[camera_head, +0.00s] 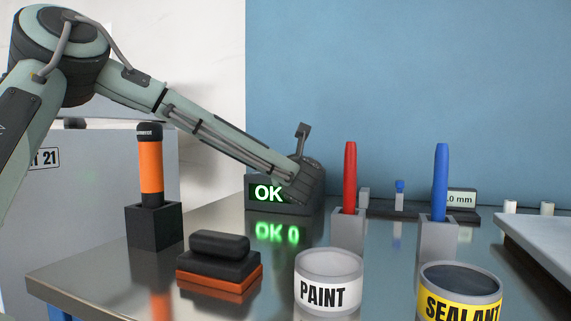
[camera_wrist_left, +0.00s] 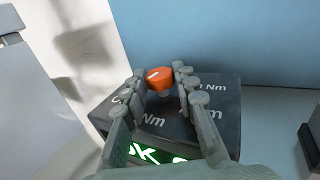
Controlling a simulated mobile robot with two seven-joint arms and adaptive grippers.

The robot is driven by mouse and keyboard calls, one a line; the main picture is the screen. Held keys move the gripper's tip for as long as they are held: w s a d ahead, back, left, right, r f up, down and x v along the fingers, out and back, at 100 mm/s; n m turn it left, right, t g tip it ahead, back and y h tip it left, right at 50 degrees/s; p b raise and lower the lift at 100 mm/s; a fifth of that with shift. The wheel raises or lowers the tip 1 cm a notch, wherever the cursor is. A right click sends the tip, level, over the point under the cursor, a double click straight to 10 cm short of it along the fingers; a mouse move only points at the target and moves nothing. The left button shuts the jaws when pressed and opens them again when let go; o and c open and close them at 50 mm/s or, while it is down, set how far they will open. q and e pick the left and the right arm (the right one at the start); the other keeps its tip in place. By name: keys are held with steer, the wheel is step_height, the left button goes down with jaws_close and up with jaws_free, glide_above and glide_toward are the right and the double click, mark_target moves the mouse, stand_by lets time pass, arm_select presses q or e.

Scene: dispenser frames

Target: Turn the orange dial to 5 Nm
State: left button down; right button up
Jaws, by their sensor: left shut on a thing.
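The orange dial (camera_wrist_left: 160,79) sits on top of a dark grey box (camera_wrist_left: 222,128) with white "Nm" markings; most of the numbers are hidden by my fingers. A pale pointer line on the dial points toward its upper left in the left wrist view. My left gripper (camera_wrist_left: 158,71) is shut on the dial, with a finger on each side. In the head view the box (camera_head: 262,209) stands at the back of the table, with a green "OK" display on its front; my left forearm hides the dial there. My right gripper is not in view.
An orange-and-black tool (camera_head: 151,170) stands in a dark holder at left. A black-and-orange block (camera_head: 219,280), a paint can (camera_head: 328,290) and a sealant can (camera_head: 458,300) are in front. Red (camera_head: 350,178) and blue (camera_head: 440,183) markers stand in grey holders at right.

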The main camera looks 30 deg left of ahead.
arm_select(q)
steer(key=shift+n+g+y, duration=0.4)
steer(key=shift+y, duration=0.1)
steer(key=c, duration=1.2)
jaws_free()
steer(key=v, duration=1.2)
